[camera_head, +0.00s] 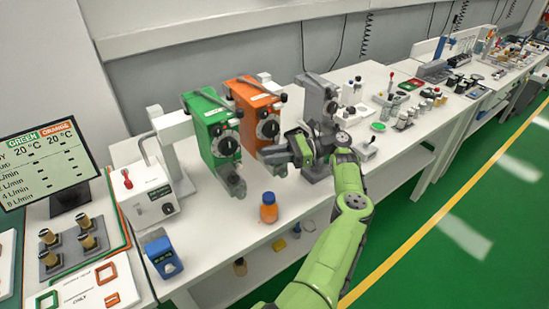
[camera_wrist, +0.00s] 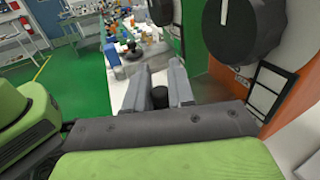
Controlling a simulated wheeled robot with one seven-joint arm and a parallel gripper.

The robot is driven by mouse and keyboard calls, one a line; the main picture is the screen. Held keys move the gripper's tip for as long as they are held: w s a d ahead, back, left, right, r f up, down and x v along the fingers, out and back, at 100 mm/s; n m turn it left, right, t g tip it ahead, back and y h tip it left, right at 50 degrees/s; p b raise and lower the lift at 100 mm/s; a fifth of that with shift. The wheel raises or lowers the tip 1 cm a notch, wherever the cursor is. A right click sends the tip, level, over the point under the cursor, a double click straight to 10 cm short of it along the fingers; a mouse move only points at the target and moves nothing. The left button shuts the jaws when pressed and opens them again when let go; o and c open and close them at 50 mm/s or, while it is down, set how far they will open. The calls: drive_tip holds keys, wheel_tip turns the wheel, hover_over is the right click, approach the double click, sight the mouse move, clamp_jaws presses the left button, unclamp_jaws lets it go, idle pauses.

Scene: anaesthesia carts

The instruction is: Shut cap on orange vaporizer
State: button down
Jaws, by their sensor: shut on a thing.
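The orange vaporizer (camera_head: 250,95) stands on the bench beside the green vaporizer (camera_head: 205,115), with a black dial on its front. Its orange body also shows at the right of the wrist view (camera_wrist: 228,75), beside a large black dial. My gripper (camera_head: 287,154) is at the lower front of the orange vaporizer, by its grey filler part. In the wrist view my gripper's two grey fingers (camera_wrist: 162,88) are shut on a small dark cap (camera_wrist: 159,97). The fingers hide much of the cap, and I cannot tell how far it is closed.
A grey stand (camera_head: 318,105) is close to the right of my gripper. An orange bottle with a blue lid (camera_head: 268,208) stands in front on the bench. A blue device (camera_head: 162,256) and a white box with a red lever (camera_head: 150,193) are at left. Bench space around the bottle is clear.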

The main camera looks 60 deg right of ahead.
drive_tip(key=shift+w+a+f+n+g+y, duration=0.1)
drive_tip(key=shift+a+f+n+g+y, duration=0.15)
drive_tip(key=shift+n+g+y, duration=0.4)
drive_tip(key=c, duration=1.1)
unclamp_jaws()
drive_tip(key=shift+o, duration=0.2)
drive_tip(key=shift+a, duration=0.15)
drive_tip(key=shift+d+r, duration=0.1)
drive_tip(key=shift+d, duration=0.1)
